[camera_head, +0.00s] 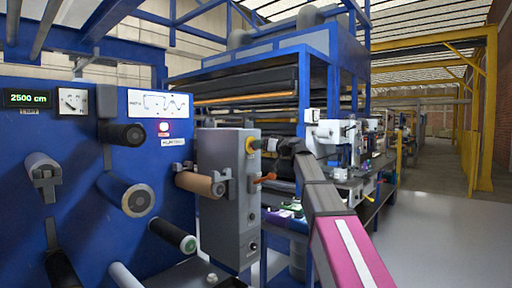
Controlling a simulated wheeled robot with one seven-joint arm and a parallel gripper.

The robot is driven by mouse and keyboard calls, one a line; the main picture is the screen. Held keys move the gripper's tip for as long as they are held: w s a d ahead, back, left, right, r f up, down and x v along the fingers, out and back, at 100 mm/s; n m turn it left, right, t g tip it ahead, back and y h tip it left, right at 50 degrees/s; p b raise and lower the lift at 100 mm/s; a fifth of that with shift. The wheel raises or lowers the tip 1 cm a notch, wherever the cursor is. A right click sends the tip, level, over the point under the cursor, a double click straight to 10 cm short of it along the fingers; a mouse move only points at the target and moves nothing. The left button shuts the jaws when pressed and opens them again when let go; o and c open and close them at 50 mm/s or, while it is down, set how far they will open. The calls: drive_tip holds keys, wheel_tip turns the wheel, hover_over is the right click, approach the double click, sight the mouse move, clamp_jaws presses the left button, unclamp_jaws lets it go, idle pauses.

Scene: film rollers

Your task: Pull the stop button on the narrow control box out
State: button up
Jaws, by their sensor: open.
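The narrow control box (226,215) is a tall grey cabinet mounted in the middle of the view, beside the blue machine panel. Its stop button (253,145) shows as a small yellow and reddish spot high on the box's right-hand face. My arm reaches up from the lower right. My gripper (270,145) is open, just to the right of the stop button and at about its height. The gripper is small and partly blends with the dark wrist. I cannot tell whether its fingers are around the button, touch it or stand apart from it.
An orange lever (265,178) sticks out from the box below the button. A brown roller (199,184) stands left of the box on the blue panel (60,130), among several other rollers. A workbench (375,195) with machines is behind my arm. The grey floor at right is clear.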

drive_tip(key=shift+x, duration=2.05)
drive_tip(key=c, duration=1.3)
drive_tip(key=shift+o, duration=0.2)
drive_tip(key=shift+s+d, duration=0.45)
drive_tip(key=o, duration=1.3)
drive_tip(key=shift+d, duration=0.1)
drive_tip(key=shift+c, duration=0.2)
drive_tip(key=shift+s+d, duration=0.1)
